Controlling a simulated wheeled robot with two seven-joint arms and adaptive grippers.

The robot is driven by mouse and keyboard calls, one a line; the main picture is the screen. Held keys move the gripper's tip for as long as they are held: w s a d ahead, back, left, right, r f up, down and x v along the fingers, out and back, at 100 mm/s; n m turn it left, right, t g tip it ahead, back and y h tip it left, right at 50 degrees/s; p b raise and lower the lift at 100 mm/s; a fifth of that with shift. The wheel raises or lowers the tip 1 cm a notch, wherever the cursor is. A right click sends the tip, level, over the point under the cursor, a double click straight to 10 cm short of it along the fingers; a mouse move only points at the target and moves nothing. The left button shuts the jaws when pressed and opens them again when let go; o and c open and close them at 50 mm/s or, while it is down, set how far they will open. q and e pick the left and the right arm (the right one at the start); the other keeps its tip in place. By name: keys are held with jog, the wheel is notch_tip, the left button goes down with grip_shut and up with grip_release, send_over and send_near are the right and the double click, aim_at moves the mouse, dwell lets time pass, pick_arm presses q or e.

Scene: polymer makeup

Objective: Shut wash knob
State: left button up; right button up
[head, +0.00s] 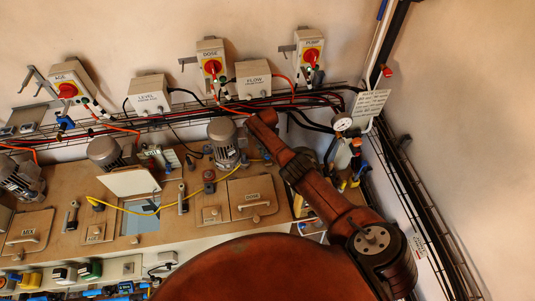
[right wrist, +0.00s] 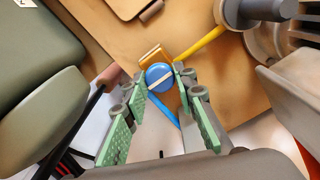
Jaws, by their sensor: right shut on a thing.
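A round blue knob (right wrist: 159,77) with a pale stripe across its face shows in the right wrist view, which I take for the wash knob; no label on it is readable. My right gripper (right wrist: 161,80) has its green-padded fingers on either side of the knob and is shut on it. The stripe runs at a slant in the picture. A blue strip (right wrist: 164,110) lies just below the knob, between the fingers. In the head view my right arm reaches up and left over the bench, and I cannot make out the knob there. My left gripper is not in view.
A yellow pipe (right wrist: 203,45) runs close to the knob. In the head view, a wooden bench (head: 165,200) carries motors and lids, including an open lid (head: 129,181). A pressure gauge (head: 342,124) stands at the back right. Boxes with red switches (head: 212,66) hang on the wall.

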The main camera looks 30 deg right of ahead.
dwell(0.3)
jog(key=o, duration=1.2)
jog(key=shift+c, duration=0.2)
notch_tip(320, 180, up, 12)
